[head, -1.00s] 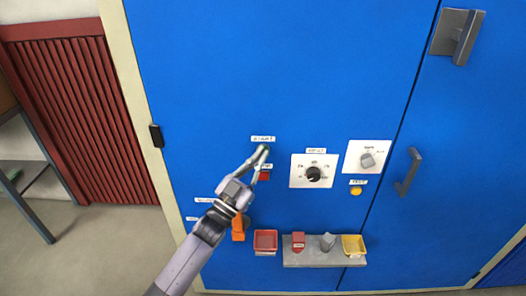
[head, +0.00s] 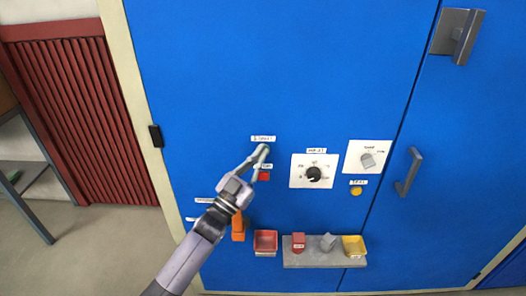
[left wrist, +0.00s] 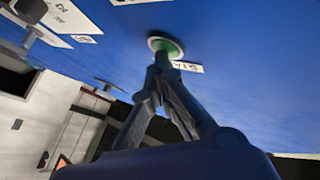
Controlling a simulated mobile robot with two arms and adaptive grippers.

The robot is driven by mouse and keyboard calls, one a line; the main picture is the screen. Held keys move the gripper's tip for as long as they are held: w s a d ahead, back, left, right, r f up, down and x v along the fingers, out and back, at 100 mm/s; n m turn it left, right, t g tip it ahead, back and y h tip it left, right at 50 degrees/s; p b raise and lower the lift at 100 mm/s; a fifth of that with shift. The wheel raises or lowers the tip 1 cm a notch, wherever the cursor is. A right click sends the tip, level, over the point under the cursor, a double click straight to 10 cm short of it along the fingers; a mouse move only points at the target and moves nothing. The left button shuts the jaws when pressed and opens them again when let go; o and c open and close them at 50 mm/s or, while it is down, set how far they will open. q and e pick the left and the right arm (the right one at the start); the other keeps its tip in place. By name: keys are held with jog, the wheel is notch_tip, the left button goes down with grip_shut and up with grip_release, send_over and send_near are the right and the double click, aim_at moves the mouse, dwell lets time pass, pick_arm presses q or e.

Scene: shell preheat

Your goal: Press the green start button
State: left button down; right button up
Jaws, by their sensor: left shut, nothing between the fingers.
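The green start button (left wrist: 168,46) shows in the left wrist view as a green disc in a pale ring on the blue panel. In the head view its green edge (head: 267,148) is mostly hidden behind my left gripper (head: 262,151). The left gripper is shut and empty, with its fingertips together. In the left wrist view the fingertips (left wrist: 163,60) overlap the lower part of the button. They are at or very close to its face; I cannot tell whether it is pressed in. My right gripper is not in view.
A red button (head: 264,176) sits just below the green one, close to the fingers. To the right are a black dial (head: 314,173), a grey knob (head: 368,160) and a yellow button (head: 356,191). A grey shelf (head: 325,260) with small items lies below.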

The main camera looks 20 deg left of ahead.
pick_arm(q)
jog(key=shift+s, duration=0.1)
jog(key=shift+s+d+p, duration=0.2)
jog(key=shift+s+p, duration=0.25)
jog(key=shift+s, duration=0.25)
jog(key=s+p, duration=0.1)
jog(key=s, duration=0.1)
jog(key=s+d+p, duration=0.1)
jog(key=s, duration=0.1)
jog(key=shift+s+d, duration=0.2)
jog(key=shift+s, duration=0.2)
dwell(0.5)
